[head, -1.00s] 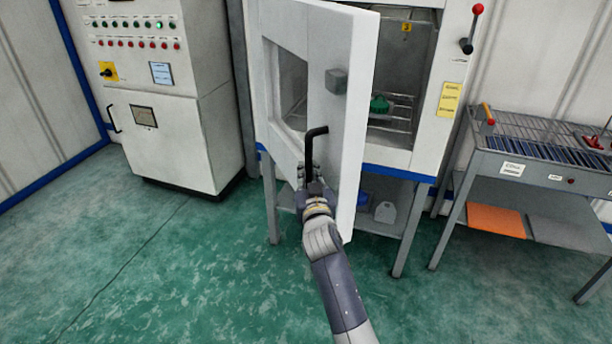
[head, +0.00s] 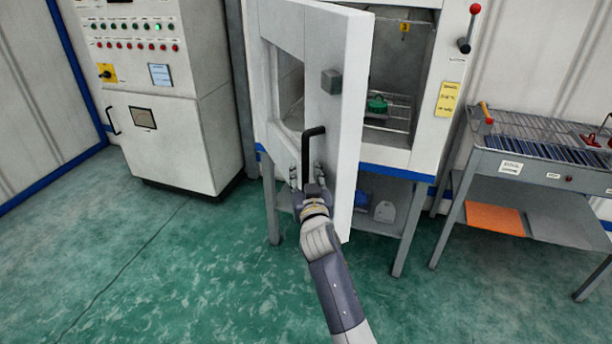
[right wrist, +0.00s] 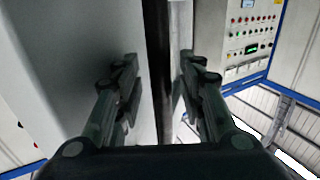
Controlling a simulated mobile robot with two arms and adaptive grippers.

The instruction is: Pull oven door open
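The white oven door (head: 338,160) stands swung well open on its left side, so the oven's inside (head: 402,60) shows. A black bar handle (head: 313,133) is on the door's face. My right gripper (head: 306,172) is at the lower part of this handle, its fingers spread. In the right wrist view the dark handle (right wrist: 158,70) runs upright between the two fingers, with gaps on both sides. My left gripper is not in view.
A green object (head: 377,104) sits on the oven's wire rack. A control cabinet (head: 160,130) stands left, and a grey cart (head: 540,170) stands right. The green floor in front is clear.

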